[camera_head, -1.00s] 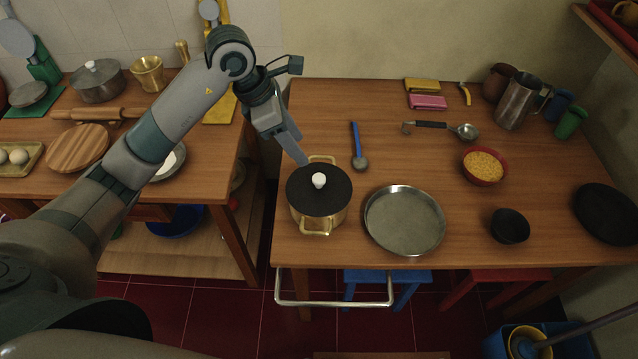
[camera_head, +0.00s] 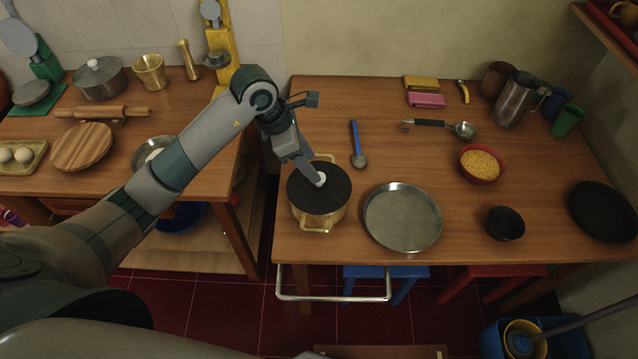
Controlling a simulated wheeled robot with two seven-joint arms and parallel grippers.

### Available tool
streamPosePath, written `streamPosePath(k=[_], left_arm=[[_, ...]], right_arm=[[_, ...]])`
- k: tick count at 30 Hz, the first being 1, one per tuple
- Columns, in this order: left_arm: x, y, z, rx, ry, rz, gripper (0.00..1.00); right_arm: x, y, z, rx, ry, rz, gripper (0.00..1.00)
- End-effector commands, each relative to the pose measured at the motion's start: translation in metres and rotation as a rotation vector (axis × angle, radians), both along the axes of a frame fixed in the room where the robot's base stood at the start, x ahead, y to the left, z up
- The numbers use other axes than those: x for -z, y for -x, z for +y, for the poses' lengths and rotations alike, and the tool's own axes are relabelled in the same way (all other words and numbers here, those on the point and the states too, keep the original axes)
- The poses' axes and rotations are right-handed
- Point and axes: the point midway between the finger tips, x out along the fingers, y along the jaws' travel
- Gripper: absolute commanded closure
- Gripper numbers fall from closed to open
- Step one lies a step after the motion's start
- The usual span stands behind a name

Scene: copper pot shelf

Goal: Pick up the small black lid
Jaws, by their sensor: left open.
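The small black lid (camera_head: 318,199) is round and flat with a white knob (camera_head: 320,179). It sits on the brass-coloured pot (camera_head: 322,219), which has two loop handles, at the left end of the main table. My left gripper (camera_head: 314,176) points down over the lid with its fingertips at the knob. It is open. A finger covers part of the knob, and I cannot tell whether the fingers touch it. My right gripper is not in view.
A round metal pan (camera_head: 402,232) stands close to the right of the pot. A blue-handled spoon (camera_head: 357,145) lies behind it. A red bowl (camera_head: 481,163), a black bowl (camera_head: 505,224) and a ladle (camera_head: 462,130) are farther right. The table's middle is fairly clear.

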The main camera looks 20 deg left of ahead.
Motion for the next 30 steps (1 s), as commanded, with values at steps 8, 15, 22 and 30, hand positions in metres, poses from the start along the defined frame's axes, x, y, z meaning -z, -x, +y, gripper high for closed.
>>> streamPosePath(k=[8, 15, 22, 30], left_arm=[[0.028, 0.002, -0.009, -0.002, 0.002, 0.005, 0.53], [0.043, -0.001, -0.013, -0.001, 0.0, 0.0, 0.53], [0.043, -0.001, -0.013, -0.001, -0.001, 0.0, 0.53], [0.042, -0.001, -0.013, -0.001, -0.001, 0.0, 0.72]], right_arm=[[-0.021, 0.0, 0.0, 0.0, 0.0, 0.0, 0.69], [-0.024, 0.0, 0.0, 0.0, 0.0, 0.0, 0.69], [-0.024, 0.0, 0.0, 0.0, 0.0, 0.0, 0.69], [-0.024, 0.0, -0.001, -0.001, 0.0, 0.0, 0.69]])
